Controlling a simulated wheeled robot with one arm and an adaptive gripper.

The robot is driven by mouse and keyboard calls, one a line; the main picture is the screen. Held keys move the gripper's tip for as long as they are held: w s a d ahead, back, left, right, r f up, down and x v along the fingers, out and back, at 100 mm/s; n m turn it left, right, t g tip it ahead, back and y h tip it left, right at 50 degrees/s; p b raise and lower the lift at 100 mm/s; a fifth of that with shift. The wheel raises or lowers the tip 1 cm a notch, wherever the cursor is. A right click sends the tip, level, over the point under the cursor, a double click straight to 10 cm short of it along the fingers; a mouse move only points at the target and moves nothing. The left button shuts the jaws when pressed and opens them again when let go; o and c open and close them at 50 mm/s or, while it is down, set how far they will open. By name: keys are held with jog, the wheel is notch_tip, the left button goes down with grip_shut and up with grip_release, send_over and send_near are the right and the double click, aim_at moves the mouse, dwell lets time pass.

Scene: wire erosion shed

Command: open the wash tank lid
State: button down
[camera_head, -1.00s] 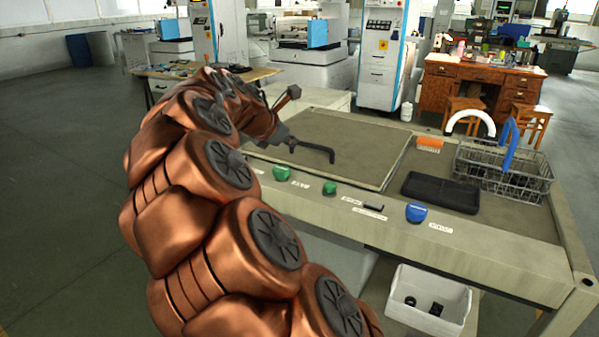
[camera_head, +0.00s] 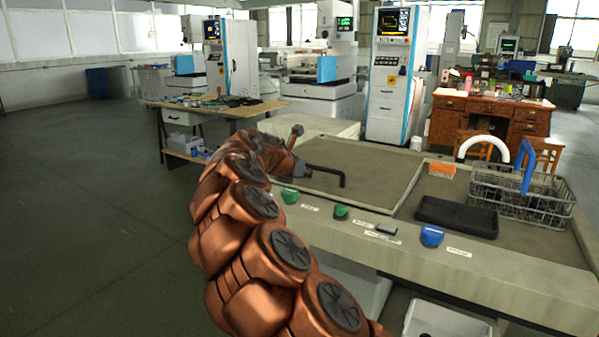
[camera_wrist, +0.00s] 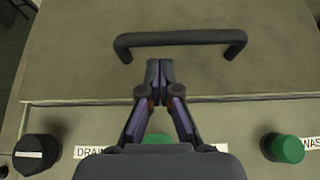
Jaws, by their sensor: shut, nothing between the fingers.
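The wash tank lid (camera_head: 375,170) is a flat grey-beige panel lying level in the bench top. A dark bar handle (camera_head: 332,172) stands on it near its front left part. In the wrist view the handle (camera_wrist: 180,38) runs across the upper middle, with the lid (camera_wrist: 230,70) beneath it. My gripper (camera_wrist: 159,68) is shut and empty. Its fingertips point at the handle from the front edge side and appear just short of the bar; whether they touch cannot be told.
Green knobs (camera_head: 340,211), a blue knob (camera_head: 431,236) and a black knob (camera_wrist: 37,152) line the front panel. A black tray (camera_head: 455,217) and wire basket (camera_head: 520,195) sit right of the lid. A white bin (camera_head: 440,322) is below. Open floor lies left.

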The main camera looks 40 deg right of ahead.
aim_at(317, 177)
jog(key=shift+x, duration=1.5)
jog(key=shift+r, duration=0.15)
